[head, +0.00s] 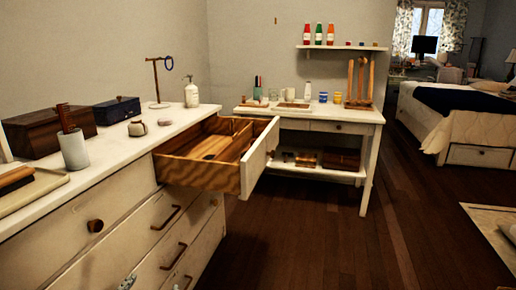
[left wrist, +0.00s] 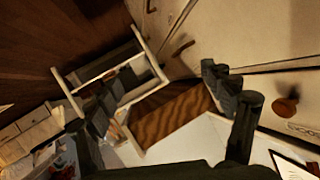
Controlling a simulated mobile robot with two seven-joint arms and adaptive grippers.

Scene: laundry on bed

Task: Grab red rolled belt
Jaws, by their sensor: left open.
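I cannot make out a red rolled belt in either view. A wooden drawer (head: 205,150) with inner dividers is pulled out from the white dresser (head: 110,185); much of its floor is hidden by its walls. In the left wrist view, my left gripper (left wrist: 163,103) is open with nothing between its fingers. The drawer's brown wooden side (left wrist: 172,112) shows beyond and between the fingers, apart from them as far as I can tell. A small grey metal part of mine shows at the bottom of the head view. My right gripper is in neither view.
On the dresser top stand a wooden box (head: 50,133), a dark blue box (head: 117,110), a grey cup (head: 73,150), a small rounded item (head: 137,128), a stand (head: 157,80) and a spray bottle (head: 192,95). A side table (head: 345,115) stands beyond the drawer.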

